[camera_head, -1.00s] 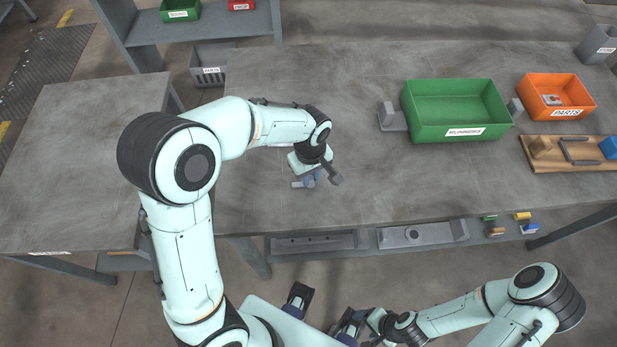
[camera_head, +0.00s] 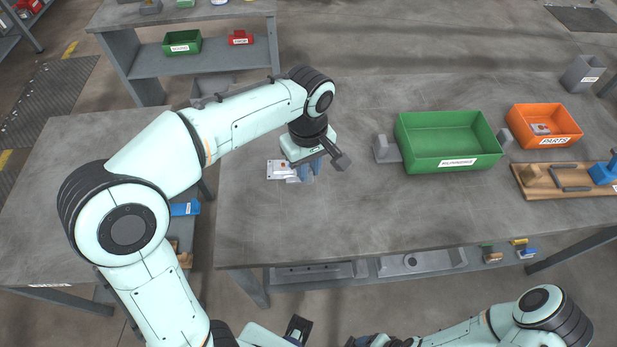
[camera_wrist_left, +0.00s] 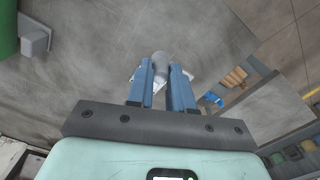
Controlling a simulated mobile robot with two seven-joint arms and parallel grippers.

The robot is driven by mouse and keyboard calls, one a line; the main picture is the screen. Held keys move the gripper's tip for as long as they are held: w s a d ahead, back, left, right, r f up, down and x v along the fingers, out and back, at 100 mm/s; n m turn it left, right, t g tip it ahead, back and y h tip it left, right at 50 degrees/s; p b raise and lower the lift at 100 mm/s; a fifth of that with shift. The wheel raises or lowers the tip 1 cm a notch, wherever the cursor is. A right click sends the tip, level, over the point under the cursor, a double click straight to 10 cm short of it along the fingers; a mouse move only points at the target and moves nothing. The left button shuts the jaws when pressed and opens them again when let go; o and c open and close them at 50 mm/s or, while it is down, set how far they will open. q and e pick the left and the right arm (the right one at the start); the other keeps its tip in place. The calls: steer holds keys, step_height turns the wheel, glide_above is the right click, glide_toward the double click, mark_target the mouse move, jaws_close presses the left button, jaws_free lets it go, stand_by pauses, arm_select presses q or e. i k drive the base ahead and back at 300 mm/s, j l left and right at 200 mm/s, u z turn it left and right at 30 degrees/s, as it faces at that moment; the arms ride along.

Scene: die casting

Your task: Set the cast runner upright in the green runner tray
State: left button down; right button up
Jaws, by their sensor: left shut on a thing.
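The green runner tray (camera_head: 452,135), labelled RUNNERS, stands on the table right of centre and looks empty. Its edge also shows at the upper left in the left wrist view (camera_wrist_left: 8,30). My left gripper (camera_head: 309,171) points down over the table, left of the tray, shut on a grey cast piece. In the left wrist view a grey rounded stub (camera_wrist_left: 160,63) sits between the fingers (camera_wrist_left: 165,80). A pale flat plate (camera_head: 281,169) shows beside the fingers; the gripper hides how it joins the stub. My right gripper is mostly cut off at the bottom edge.
Grey blocks (camera_head: 385,150) flank the green tray. An orange PARTS tray (camera_head: 543,127) with a plate in it and a wooden board (camera_head: 570,182) with blocks stand to the right. The table between my left gripper and the green tray is clear.

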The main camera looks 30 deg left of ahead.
mark_target(442, 148)
steer(key=i+l, duration=0.4)
steer(key=l, duration=0.15)
steer(key=i+l, duration=0.4)
steer(key=l, duration=0.15)
steer(key=i+l, duration=0.4)
steer(key=l, duration=0.2)
